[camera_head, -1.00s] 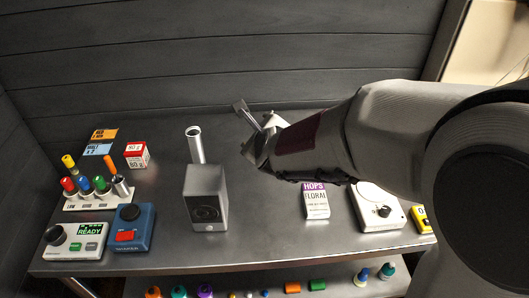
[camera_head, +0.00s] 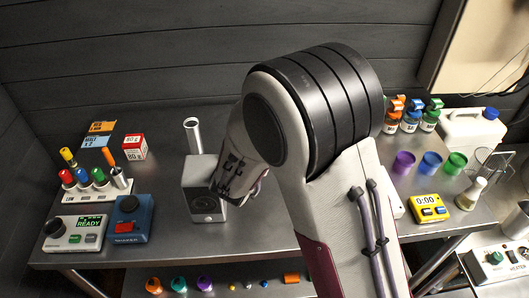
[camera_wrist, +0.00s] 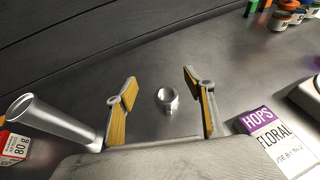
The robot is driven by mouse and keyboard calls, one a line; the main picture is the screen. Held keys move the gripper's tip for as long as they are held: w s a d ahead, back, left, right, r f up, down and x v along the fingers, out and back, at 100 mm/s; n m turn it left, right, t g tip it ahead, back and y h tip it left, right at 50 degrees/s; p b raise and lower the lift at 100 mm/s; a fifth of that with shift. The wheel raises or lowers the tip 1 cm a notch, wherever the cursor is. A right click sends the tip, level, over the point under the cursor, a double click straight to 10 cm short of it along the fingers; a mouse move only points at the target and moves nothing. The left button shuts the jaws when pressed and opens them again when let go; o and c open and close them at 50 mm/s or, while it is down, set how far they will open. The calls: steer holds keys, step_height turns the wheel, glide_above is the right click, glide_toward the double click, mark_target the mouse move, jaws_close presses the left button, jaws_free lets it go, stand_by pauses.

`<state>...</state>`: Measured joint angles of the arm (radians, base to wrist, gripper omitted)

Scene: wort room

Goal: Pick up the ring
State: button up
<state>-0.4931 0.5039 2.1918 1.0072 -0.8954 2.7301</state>
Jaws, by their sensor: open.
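A small silver ring-like piece (camera_wrist: 167,97) with a round top and a short stub lies on the metal table in the wrist view. It appears between the two yellow-padded fingers of my gripper (camera_wrist: 160,80), which are spread wide with nothing held. Whether the fingers are level with the ring or above it, I cannot tell. In the head view my arm hides the ring, and the fingertips do not show clearly.
A grey box (camera_head: 198,174) stands partly behind my gripper in the head view, with a metal tube (camera_head: 193,136) near it. That tube appears close left of the fingers. A hops packet (camera_wrist: 268,138) lies right. Bare table (camera_wrist: 150,60) lies beyond the fingers.

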stand_by(0.4)
steer(key=shift+f, duration=3.5)
steer(key=shift+x, duration=2.5)
steer(key=shift+c, duration=0.4)
steer(key=c, duration=1.2)
